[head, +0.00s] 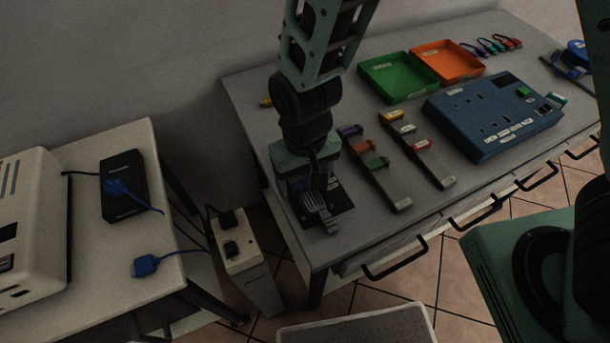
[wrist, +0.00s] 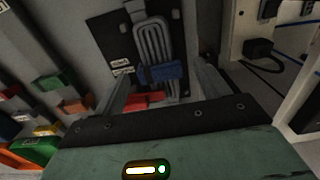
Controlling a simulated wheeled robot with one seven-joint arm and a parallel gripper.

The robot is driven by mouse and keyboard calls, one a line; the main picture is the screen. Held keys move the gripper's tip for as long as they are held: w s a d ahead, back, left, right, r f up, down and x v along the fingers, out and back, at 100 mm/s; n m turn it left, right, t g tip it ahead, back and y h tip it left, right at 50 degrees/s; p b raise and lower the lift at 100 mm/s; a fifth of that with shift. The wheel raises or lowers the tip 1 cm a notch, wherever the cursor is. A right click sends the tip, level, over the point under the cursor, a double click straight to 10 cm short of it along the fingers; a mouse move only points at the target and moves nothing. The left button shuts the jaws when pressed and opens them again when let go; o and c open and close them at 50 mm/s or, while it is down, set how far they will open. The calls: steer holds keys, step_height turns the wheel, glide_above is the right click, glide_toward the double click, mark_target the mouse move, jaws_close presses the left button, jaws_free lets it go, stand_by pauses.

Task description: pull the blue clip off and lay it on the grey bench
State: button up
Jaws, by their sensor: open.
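The blue clip (wrist: 162,73) sits across a bundle of grey cables (wrist: 152,42) on a black plate in the wrist view. In the head view, the cable bundle (head: 320,213) and the black plate (head: 341,198) lie on the near left part of the grey bench (head: 385,226); the clip is mostly hidden by my gripper there. My gripper (wrist: 165,80) is open, one finger on each side of the clip. I cannot tell whether the fingers touch it. A red piece (wrist: 142,101) shows between the fingers, nearer the palm.
Two dark strips with coloured clips (head: 378,168) (head: 417,150) lie right of the plate. A green tray (head: 398,76), an orange tray (head: 447,61) and a blue panel (head: 493,115) stand farther right. A white table (head: 110,255) is left. Bare bench lies along the front edge.

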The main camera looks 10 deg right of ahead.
mark_target(305, 182)
steer(key=shift+f, duration=0.15)
steer(key=c, duration=1.1)
steer(key=shift+r+p, duration=0.3)
steer(key=shift+r+p, duration=2.05)
steer(key=shift+r, duration=0.05)
